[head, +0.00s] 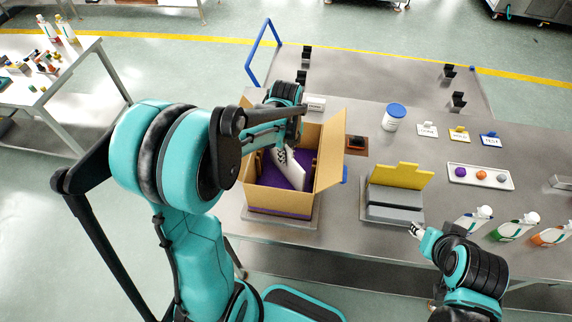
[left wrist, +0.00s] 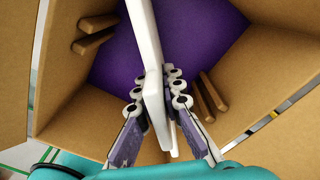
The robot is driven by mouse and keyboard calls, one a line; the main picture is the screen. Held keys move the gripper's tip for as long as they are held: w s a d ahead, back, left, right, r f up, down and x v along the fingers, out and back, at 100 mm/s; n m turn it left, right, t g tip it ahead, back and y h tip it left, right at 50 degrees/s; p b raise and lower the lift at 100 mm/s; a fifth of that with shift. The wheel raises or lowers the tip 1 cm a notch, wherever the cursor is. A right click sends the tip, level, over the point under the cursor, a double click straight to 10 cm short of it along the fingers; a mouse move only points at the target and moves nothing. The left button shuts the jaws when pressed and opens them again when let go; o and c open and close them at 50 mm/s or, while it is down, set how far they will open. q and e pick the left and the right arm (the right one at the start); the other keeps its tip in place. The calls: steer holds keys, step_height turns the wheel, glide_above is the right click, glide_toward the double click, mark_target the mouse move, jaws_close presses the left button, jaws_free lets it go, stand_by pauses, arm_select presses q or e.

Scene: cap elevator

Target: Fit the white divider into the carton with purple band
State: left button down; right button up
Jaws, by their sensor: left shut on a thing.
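The open cardboard carton (head: 322,162) stands on the table with its flaps up and a purple band (head: 282,213) low on its side. The white divider (head: 294,172) is tilted inside the carton's opening in the head view. My left gripper (left wrist: 158,95) is shut on the white divider (left wrist: 150,50), one finger on each side. The left wrist view shows it edge-on above the purple floor (left wrist: 195,40). Paired guide strips stand on the left wall (left wrist: 95,35) and right wall (left wrist: 210,97), apart from the divider. My right gripper (head: 415,230) is low beside the grey block; its jaw opening is unclear.
Right of the carton are a grey block with a yellow panel (head: 400,175), a white jar with a blue lid (head: 393,117) and a tray of coloured balls (head: 481,177). The carton's raised flaps surround my left gripper.

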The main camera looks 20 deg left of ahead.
mark_target(286, 177)
arm_select(q)
step_height(286, 177, down, 3)
steer(key=shift+r+b, duration=0.15)
steer(key=shift+b, duration=0.15)
steer(key=shift+f, duration=0.25)
steer(key=shift+f, duration=0.2)
steer(key=c, duration=1.7)
jaws_free()
steer(key=shift+r, duration=0.15)
